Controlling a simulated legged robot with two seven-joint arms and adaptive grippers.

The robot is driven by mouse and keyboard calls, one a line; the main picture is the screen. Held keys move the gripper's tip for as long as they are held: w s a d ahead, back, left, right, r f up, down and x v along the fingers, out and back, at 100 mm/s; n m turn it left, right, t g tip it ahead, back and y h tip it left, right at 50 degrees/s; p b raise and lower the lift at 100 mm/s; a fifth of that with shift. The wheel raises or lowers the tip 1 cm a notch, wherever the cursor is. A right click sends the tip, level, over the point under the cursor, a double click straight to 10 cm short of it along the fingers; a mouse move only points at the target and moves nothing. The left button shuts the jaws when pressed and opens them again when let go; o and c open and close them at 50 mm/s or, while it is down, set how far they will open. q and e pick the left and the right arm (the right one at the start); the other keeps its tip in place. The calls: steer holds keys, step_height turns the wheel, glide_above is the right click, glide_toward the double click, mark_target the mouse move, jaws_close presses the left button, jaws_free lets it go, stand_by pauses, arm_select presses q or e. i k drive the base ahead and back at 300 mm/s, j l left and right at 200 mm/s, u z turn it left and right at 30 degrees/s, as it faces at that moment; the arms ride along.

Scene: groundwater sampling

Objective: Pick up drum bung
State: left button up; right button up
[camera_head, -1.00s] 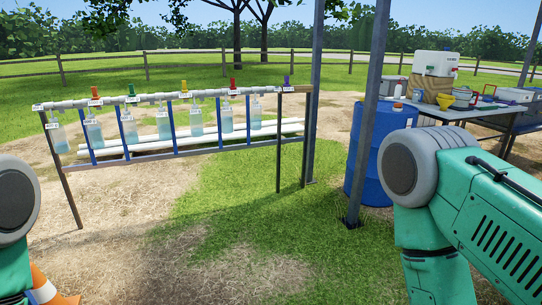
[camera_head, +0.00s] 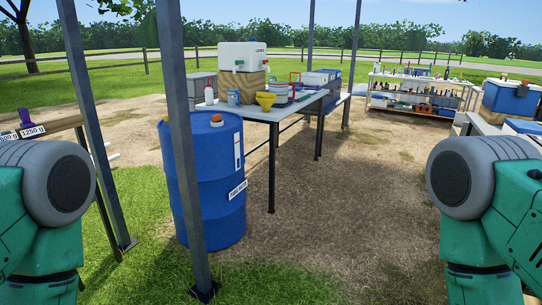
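A blue drum (camera_head: 216,190) with a white label stands on the ground left of centre, partly behind a grey post. A second orange-topped piece (camera_head: 166,119) shows at the drum's left rim, beside the post. Which of the two is the drum bung I cannot tell for sure. My two green arms show at the left and right edges, well apart from the drum. Neither gripper is in the picture.
Grey posts (camera_head: 182,150) stand in front of and left of the drum. A table (camera_head: 262,112) with a white tank (camera_head: 243,56), a yellow funnel (camera_head: 265,101) and boxes is behind it. Shelves (camera_head: 420,92) stand further back. The ground right of the drum is clear.

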mark_target(217, 117)
steer(key=i+l+z, duration=0.1)
steer(key=i+z, duration=0.15)
steer(key=i, duration=1.9)
